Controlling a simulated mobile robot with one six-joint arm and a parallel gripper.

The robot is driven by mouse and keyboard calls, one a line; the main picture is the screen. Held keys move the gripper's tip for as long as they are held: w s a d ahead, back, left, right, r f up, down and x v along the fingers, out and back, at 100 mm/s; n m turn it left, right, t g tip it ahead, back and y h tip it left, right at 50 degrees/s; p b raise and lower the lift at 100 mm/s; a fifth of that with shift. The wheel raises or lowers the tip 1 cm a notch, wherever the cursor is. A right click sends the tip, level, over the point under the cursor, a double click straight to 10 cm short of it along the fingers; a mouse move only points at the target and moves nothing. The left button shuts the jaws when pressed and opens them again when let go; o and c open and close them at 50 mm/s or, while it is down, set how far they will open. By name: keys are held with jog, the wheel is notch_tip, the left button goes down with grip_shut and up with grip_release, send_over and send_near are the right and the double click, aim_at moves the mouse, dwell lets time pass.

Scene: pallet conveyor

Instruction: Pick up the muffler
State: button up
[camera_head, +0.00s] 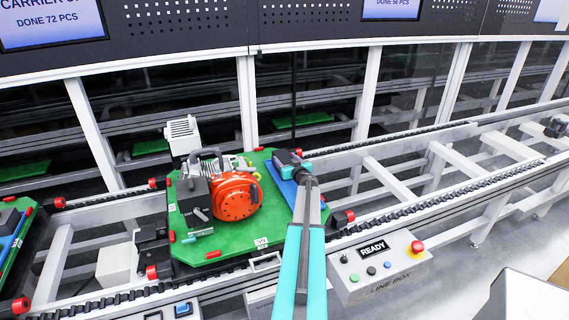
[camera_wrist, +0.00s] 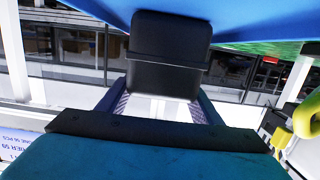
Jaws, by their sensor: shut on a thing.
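The muffler looks like a dark, rounded box (camera_wrist: 170,55) in the wrist view, between the two fingers of my gripper (camera_wrist: 163,108). My gripper is shut on it. In the head view my gripper (camera_head: 297,168) is over the blue tray (camera_head: 284,184) at the right side of the green pallet, and mostly hides the muffler. The blue tray also fills the top of the wrist view (camera_wrist: 265,18), beside the muffler. I cannot tell whether the muffler still touches it.
An orange and grey engine (camera_head: 234,196) stands on the green pallet (camera_head: 185,249), left of my gripper. The conveyor rail (camera_head: 440,198) runs on to the right. A control box (camera_head: 378,270) with a red button stands in front. Another loaded pallet (camera_head: 12,232) is at the left edge.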

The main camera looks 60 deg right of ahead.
jog(key=shift+r, duration=0.25)
jog(key=shift+r, duration=1.45)
jog(key=shift+s+a+r, duration=0.15)
jog(key=shift+s+a, duration=0.05)
jog(key=w+a+b+v, duration=0.1)
jog(key=b+v, duration=0.1)
jog(key=v, duration=1.3)
jog(key=shift+a+f+b, duration=0.3)
jog(key=shift+a+f, duration=0.05)
jog(key=shift+a, duration=0.1)
jog(key=shift+s, duration=0.1)
